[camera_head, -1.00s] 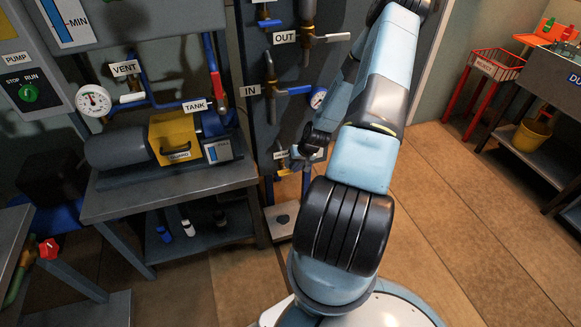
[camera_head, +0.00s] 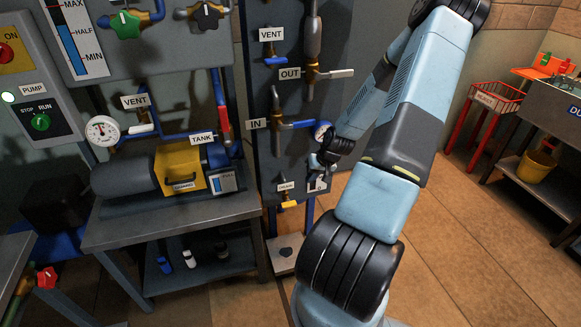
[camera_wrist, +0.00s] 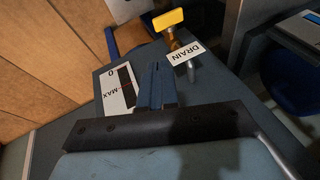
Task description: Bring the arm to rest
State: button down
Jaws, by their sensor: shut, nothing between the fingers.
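My arm (camera_head: 405,120) reaches up from the bottom, bends at the top and comes back down toward the panel. My gripper (camera_head: 318,172) is small and dark at its end, in front of the lower right of the grey panel (camera_head: 262,165). In the wrist view my gripper (camera_wrist: 157,80) shows two blue fingers together with nothing between them. The yellow drain valve handle (camera_wrist: 168,19) and its DRAIN label (camera_wrist: 187,53) lie just beyond the fingertips, to the right. In the head view the yellow drain handle (camera_head: 289,204) is left of my gripper, apart from it.
A small 0–MAX gauge plate (camera_wrist: 117,88) is close to the fingers' left side. The IN pipe (camera_head: 298,123) and OUT handle (camera_head: 336,73) stick out above my gripper. A pump bench (camera_head: 180,225) stands at left. The floor (camera_head: 460,250) at right is open.

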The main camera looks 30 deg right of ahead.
jog(key=s+a+r+n+h, duration=0.1)
jog(key=a+r, duration=0.3)
jog(key=r, duration=0.6)
jog(key=s+a+r+n+g+h, duration=0.15)
jog(key=a+r, duration=0.25)
jog(key=r, duration=0.6)
jog(key=s+a+r+n+h, duration=0.15)
jog(key=a+r, duration=0.35)
jog(key=r, duration=0.5)
jog(key=s+a+r+t, duration=0.1)
jog(key=s+a+r, duration=0.4)
jog(key=s+r, duration=0.2)
jog(key=s+a+r+t+y, duration=0.1)
jog(key=s+a+r+t, duration=0.1)
jog(key=s+a+r, duration=0.4)
jog(key=s+r, duration=0.2)
jog(key=s, duration=0.3)
